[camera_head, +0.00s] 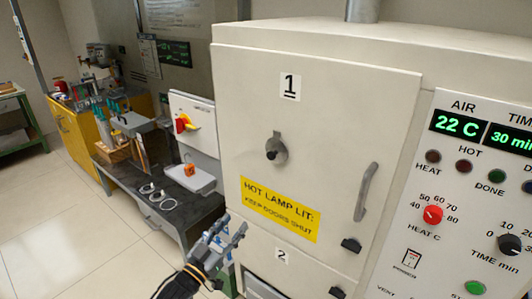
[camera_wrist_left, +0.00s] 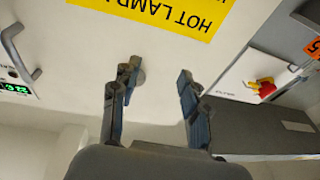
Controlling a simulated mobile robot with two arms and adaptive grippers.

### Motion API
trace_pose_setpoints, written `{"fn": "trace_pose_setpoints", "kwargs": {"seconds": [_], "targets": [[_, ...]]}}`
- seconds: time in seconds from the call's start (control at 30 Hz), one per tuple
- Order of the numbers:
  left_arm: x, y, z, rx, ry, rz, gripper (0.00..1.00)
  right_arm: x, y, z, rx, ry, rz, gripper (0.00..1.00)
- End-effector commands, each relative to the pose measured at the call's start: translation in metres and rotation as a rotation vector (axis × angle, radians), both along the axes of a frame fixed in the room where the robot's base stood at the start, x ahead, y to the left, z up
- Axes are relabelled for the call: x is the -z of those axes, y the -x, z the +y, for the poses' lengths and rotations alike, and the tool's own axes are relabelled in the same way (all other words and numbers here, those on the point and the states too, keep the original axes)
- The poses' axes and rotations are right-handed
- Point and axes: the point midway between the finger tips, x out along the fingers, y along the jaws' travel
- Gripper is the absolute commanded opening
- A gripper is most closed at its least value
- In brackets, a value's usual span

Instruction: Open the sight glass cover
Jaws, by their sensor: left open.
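The sight glass cover (camera_head: 274,150) is a small grey plate with a dark round knob, on the upper cream door (camera_head: 330,110) marked 1. It appears to hang over the glass, which I cannot see. My left gripper (camera_head: 231,226) is open and empty, below and left of the cover, near the lower left of the yellow label. It also shows in the left wrist view (camera_wrist_left: 158,75), fingers apart. My right gripper is out of view.
A curved door handle (camera_head: 366,192) and a dark latch (camera_head: 351,245) stick out at the door's right. A control panel (camera_head: 475,190) is further right. A dark bench (camera_head: 170,205) with metal rings and a red-yellow switch (camera_head: 184,123) stand left. The floor at left is clear.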

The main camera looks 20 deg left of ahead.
Motion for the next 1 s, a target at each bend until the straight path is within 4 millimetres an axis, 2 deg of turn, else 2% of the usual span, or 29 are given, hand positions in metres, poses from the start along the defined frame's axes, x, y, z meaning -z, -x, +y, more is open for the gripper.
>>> {"fn": "trace_pose_setpoints", "kwargs": {"seconds": [0.03, 0.1, 0.2, 0.37, 0.8, 1.0], "targets": [[-0.037, 0.001, -0.005, 0.027, 0.011, -0.064, 0.45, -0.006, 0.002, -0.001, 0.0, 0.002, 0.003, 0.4], [-0.07, 0.005, -0.011, 0.056, 0.027, -0.128, 0.45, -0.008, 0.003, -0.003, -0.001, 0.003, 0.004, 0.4], [-0.096, 0.008, -0.016, 0.081, 0.039, -0.181, 0.45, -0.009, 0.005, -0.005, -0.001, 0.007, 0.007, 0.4], [-0.111, -0.001, -0.022, 0.089, 0.044, -0.2, 0.45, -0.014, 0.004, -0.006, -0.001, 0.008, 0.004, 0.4], [-0.145, -0.079, -0.05, 0.087, 0.044, -0.197, 0.45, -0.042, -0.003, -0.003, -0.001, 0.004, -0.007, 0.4], [-0.153, -0.102, -0.058, 0.087, 0.043, -0.195, 0.45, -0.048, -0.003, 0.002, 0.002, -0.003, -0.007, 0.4]]}}
